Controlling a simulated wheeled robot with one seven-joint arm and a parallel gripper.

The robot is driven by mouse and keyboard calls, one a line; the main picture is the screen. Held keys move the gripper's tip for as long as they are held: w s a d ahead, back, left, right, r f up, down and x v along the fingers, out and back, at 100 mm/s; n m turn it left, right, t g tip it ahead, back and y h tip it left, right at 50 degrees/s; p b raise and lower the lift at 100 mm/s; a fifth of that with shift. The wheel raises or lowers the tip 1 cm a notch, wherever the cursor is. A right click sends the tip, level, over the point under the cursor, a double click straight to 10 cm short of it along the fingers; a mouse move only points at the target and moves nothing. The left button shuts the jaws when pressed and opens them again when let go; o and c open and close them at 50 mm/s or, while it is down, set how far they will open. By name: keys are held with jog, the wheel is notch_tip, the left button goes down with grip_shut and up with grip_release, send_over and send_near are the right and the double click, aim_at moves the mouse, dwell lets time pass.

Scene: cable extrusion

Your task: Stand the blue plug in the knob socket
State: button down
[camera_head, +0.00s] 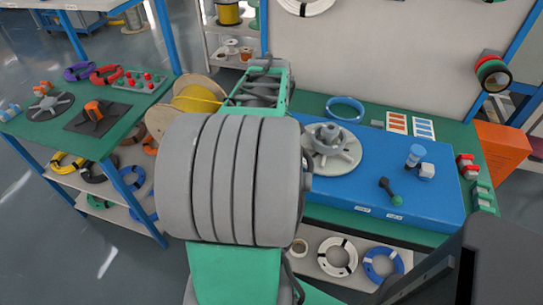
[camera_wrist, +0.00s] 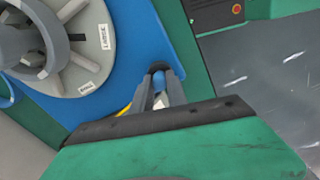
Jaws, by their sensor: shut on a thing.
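In the wrist view my gripper (camera_wrist: 165,85) is shut on a small blue piece (camera_wrist: 159,79), which I take for the blue plug. The fingers hide most of it. A dark round part (camera_wrist: 160,67) shows just beyond the fingertips; I cannot tell whether it belongs to the plug or lies beneath it. In the head view my grey and green arm hides the gripper and the held piece. A spoked grey wheel with a hub (camera_head: 331,147) lies on the blue board (camera_head: 330,194), beside my gripper; it also shows in the wrist view (camera_wrist: 88,70). I cannot make out the knob socket for certain.
A blue ring (camera_head: 345,108) lies behind the wheel. The board's front middle is clear. A yellow spool (camera_head: 195,100) is left.

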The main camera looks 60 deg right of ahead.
jog(key=c, duration=1.2)
grip_release()
jog(key=shift+c, duration=0.2)
notch_tip(320, 180, up, 8)
jog(key=p, duration=0.6)
jog(key=shift+p, duration=0.3)
